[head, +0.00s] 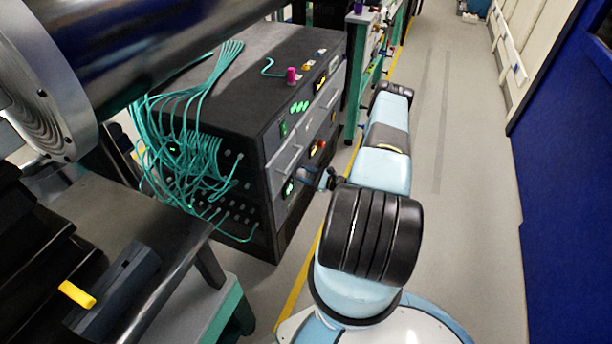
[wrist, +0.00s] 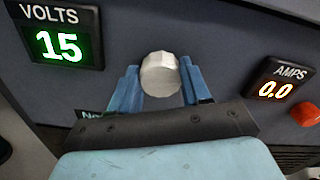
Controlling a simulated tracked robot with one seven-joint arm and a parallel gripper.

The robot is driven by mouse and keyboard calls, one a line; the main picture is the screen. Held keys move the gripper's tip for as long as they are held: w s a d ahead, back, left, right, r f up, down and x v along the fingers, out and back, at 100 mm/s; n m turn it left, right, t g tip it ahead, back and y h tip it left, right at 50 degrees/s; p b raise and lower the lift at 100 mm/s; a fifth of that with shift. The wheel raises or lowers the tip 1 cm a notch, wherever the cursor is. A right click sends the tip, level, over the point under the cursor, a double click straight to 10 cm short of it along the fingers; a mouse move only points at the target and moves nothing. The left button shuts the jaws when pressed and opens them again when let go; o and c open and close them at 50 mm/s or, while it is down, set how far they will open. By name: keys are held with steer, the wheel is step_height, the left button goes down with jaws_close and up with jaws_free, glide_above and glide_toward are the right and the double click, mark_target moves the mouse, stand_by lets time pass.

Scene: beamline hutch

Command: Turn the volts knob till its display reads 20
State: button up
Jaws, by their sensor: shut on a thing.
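In the wrist view, the volts display (wrist: 62,36) glows green and reads 15, or possibly 1.5; a decimal point is hard to make out. A pale silver faceted knob (wrist: 160,75) sits on the dark panel to the right of that display. My gripper (wrist: 161,84) has its two blue fingers on either side of this knob and is shut on it. In the head view, my gripper (head: 318,180) reaches the front of the black cabinet (head: 262,75) low down, and the knob is hidden there.
An amps display (wrist: 285,85) reads 0.0 in orange, with a red knob (wrist: 306,115) below it. A label under my left finger is partly covered. In the head view, teal cables (head: 180,150) hang at the cabinet's left. Clear floor (head: 455,180) lies right of my arm.

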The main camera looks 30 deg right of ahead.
steer(key=o, duration=1.1)
steer(key=shift+c, duration=0.2)
steer(key=v, duration=1.3)
steer(key=shift+s+d, duration=0.25)
